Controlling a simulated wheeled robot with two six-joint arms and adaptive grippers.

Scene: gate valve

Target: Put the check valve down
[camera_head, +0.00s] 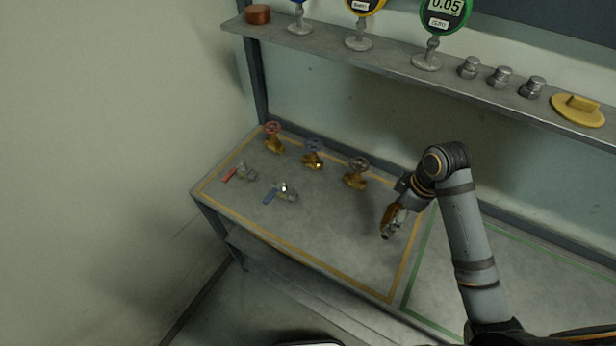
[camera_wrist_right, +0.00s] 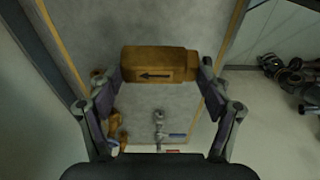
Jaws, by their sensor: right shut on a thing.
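The check valve (camera_wrist_right: 160,66) is a brass body with a black arrow on its side. In the right wrist view it sits between the two fingers of my right gripper (camera_wrist_right: 160,75), which is shut on it. In the head view the brass check valve (camera_head: 389,218) shows at the end of my right gripper (camera_head: 391,226), over the right part of the yellow-outlined area of the bench (camera_head: 330,240). I cannot tell whether the valve touches the bench top. My left gripper is not in view.
Brass gate valves with red (camera_head: 273,140), blue (camera_head: 313,158) and dark (camera_head: 356,176) handwheels stand along the back. Red-handled (camera_head: 240,173) and blue-handled (camera_head: 282,192) ball valves lie at the left. A shelf (camera_head: 400,66) with gauges runs above. The front middle is clear.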

